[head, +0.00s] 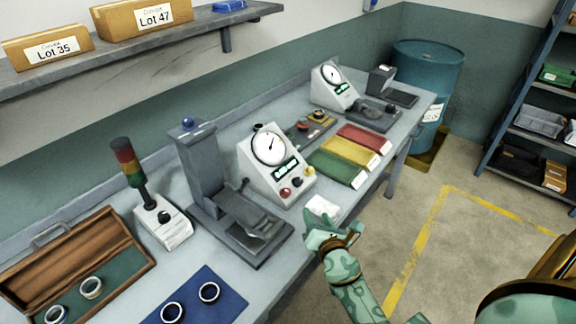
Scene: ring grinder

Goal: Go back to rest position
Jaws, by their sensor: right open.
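My right gripper (322,229) is over the front edge of the workbench (235,285), with its green-patterned arm coming up from the bottom right. It is open, and a small white item (322,207) lies on the bench just beyond its fingers. I cannot tell whether they touch. My left gripper is out of the picture. Two dark-lined rings (209,292) lie on a blue mat (228,309). More rings (91,288) sit in an open wooden case (128,262) at the left. A grey machine with a blue knob (203,165) stands mid-bench.
A dial gauge box (272,160) stands beside the machine. Red, yellow and green trays (335,168) lie further right. A signal lamp (130,160) stands at the left. A shelf (140,48) hangs above. A blue drum (425,80) and open floor (465,240) lie to the right.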

